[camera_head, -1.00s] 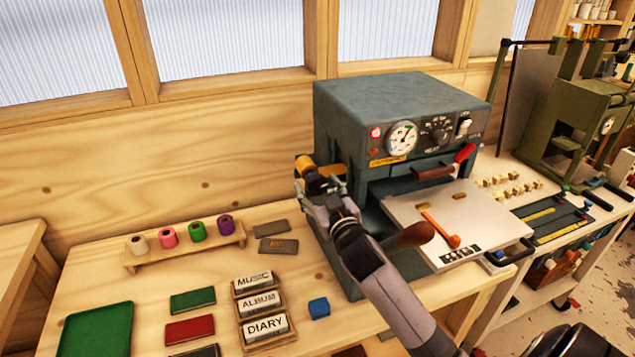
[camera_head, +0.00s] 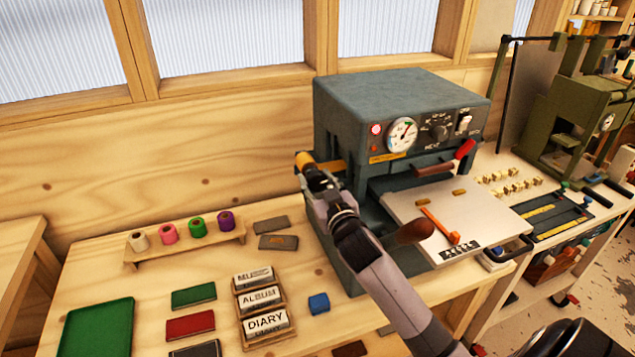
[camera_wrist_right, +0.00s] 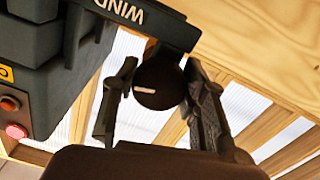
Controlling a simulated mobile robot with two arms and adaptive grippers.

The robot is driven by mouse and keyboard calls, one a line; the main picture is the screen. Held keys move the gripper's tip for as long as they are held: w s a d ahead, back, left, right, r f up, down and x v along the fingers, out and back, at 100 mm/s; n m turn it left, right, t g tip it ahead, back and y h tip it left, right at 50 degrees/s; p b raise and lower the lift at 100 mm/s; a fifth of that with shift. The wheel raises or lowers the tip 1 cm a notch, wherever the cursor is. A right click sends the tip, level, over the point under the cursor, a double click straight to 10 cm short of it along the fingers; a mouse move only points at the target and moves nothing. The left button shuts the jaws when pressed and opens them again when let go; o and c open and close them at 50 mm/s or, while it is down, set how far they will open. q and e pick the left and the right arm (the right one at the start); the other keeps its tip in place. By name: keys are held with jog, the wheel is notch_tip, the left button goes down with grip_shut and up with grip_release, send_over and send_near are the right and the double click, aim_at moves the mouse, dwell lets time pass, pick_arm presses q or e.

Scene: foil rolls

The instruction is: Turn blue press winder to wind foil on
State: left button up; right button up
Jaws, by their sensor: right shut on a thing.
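The blue-grey press (camera_head: 400,92) stands on the bench, with a gauge and switches on its front. A gold foil roll (camera_head: 304,161) sits on its left side. My right gripper (camera_head: 311,177) is at that side, just below the roll. In the right wrist view, my right gripper (camera_wrist_right: 160,76) is shut on the dark round winder knob (camera_wrist_right: 157,92), one finger on each side. The knob carries a short pale mark and is under a bracket lettered WIND (camera_wrist_right: 122,12). In the head view the knob is hidden by the gripper. My left gripper is not in view.
The foil rack (camera_head: 185,247) with several coloured rolls stands left of the press. Type trays (camera_head: 268,340), a blue block (camera_head: 318,303) and a green tray (camera_head: 97,330) lie in front.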

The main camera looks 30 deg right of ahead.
jog(key=shift+c, duration=1.4)
jog(key=shift+m, duration=0.3)
jog(key=m+p, duration=0.1)
jog(key=m, duration=0.2)
jog(key=shift+a+m+p, duration=0.1)
jog(key=shift+m+p, duration=1.05)
jog(key=shift+m, duration=1.25)
jog(key=o, duration=1.2)
